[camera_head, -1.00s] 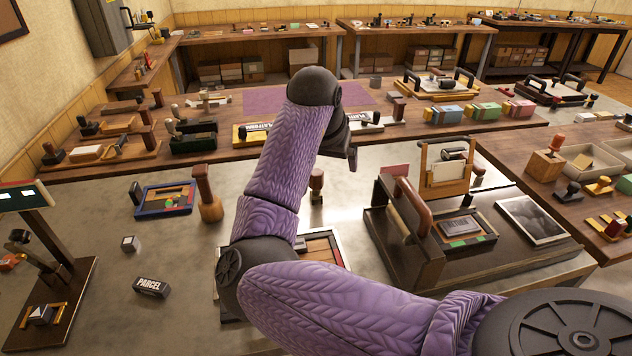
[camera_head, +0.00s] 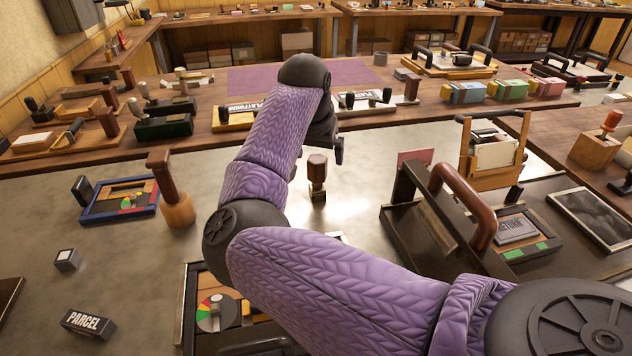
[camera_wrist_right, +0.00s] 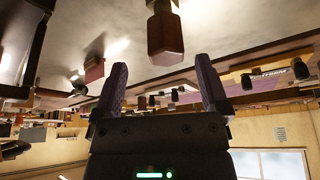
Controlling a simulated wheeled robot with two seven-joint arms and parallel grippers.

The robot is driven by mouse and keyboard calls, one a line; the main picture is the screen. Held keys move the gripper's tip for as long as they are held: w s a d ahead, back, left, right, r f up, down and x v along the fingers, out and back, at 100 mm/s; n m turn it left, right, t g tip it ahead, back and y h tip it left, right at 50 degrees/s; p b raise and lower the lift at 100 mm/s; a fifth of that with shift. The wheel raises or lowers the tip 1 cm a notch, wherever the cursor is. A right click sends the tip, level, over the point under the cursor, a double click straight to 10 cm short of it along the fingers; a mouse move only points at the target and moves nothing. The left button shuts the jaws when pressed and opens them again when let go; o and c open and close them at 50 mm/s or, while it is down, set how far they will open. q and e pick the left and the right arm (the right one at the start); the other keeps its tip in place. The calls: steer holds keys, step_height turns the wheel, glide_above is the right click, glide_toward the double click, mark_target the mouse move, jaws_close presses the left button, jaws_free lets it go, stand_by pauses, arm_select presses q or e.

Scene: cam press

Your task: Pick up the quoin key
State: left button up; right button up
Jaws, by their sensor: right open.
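The quoin key appears to be the small upright tool (camera_head: 317,172) with a dark red-brown faceted handle and a pale metal lower part. It stands on the grey metal table, just right of my right forearm. In the right wrist view, which is upside down, a similar brown faceted handle (camera_wrist_right: 165,32) shows beyond the fingertips. My right gripper (camera_wrist_right: 160,63) is open, its two dark fingers apart with nothing between them. In the head view only a small dark part of the right gripper (camera_head: 338,150) shows past the wrist. My left gripper is out of view.
A press with a curved brown handle (camera_head: 462,205) stands right of the key. A framed board (camera_head: 187,310) is partly under my arm. Bare metal surrounds the key.

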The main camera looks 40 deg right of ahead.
mark_target(317, 158)
steer(key=x, duration=0.2)
steer(key=b+x, duration=0.2)
steer(key=x, duration=0.1)
steer(key=shift+w+d+f, duration=0.15)
steer(key=shift+w+f, duration=0.1)
steer(key=shift+w, duration=0.25)
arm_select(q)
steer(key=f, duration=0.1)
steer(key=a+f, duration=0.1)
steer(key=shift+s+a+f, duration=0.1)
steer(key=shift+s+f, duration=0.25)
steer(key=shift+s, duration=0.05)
arm_select(e)
steer(key=shift+r, duration=0.1)
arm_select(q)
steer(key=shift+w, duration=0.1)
arm_select(e)
steer(key=shift+c, duration=0.2)
steer(key=c, duration=0.9)
steer(key=shift+c, duration=1.4)
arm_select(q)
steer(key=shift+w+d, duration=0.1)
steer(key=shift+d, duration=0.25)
arm_select(e)
jaws_close()
